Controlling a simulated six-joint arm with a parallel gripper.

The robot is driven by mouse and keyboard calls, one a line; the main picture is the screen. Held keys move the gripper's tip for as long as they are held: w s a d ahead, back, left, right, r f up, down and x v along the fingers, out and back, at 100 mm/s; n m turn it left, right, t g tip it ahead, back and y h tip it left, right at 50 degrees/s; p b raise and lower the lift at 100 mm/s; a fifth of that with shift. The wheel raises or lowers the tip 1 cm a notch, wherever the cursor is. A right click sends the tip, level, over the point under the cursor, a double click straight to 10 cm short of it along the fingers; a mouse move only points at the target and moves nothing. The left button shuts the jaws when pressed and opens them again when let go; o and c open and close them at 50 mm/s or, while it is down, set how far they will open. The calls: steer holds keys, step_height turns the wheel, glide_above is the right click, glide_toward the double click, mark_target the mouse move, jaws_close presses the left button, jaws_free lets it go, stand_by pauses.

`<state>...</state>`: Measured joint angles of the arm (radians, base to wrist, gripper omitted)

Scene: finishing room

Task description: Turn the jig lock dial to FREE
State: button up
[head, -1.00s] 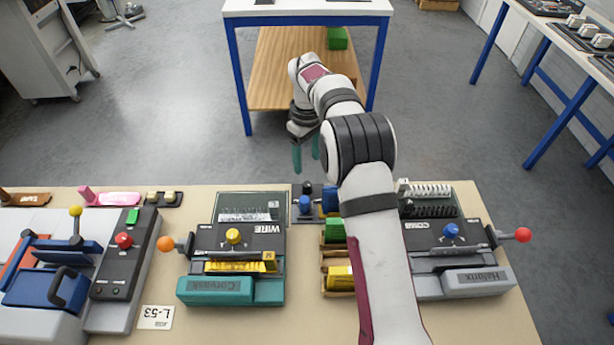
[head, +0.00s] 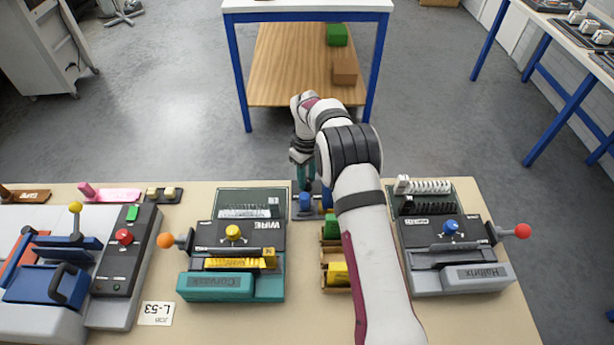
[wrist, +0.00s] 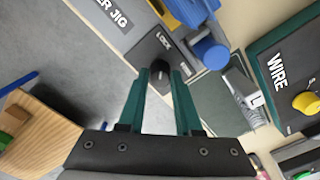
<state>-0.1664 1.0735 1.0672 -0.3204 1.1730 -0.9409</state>
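The jig lock dial (wrist: 156,72) is a small dark round knob on a grey plate marked LOCK, seen in the wrist view. A pale mark shows on the knob, but its setting and any FREE label cannot be read. My gripper (wrist: 161,72) has two teal fingers, apart, pointing at the dial with their tips at its near side. Contact cannot be told. In the head view my gripper (head: 304,185) is above the back edge of the bench and hides the dial. The blue part of the jig (head: 321,202) shows beside it.
The teal WIRE machine (head: 231,290) stands left of the jig and a grey machine (head: 475,282) right. Wooden trays (head: 326,268) with green and yellow blocks lie in front. A blue-legged table (head: 238,75) stands beyond the bench, with open floor between.

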jaws_close()
steer(key=shift+m, duration=0.3)
steer(key=m, duration=0.3)
steer(key=shift+m, duration=0.3)
steer(key=m, duration=0.4)
steer(key=shift+m, duration=0.3)
steer(key=m, duration=0.4)
steer(key=shift+m, duration=2.5)
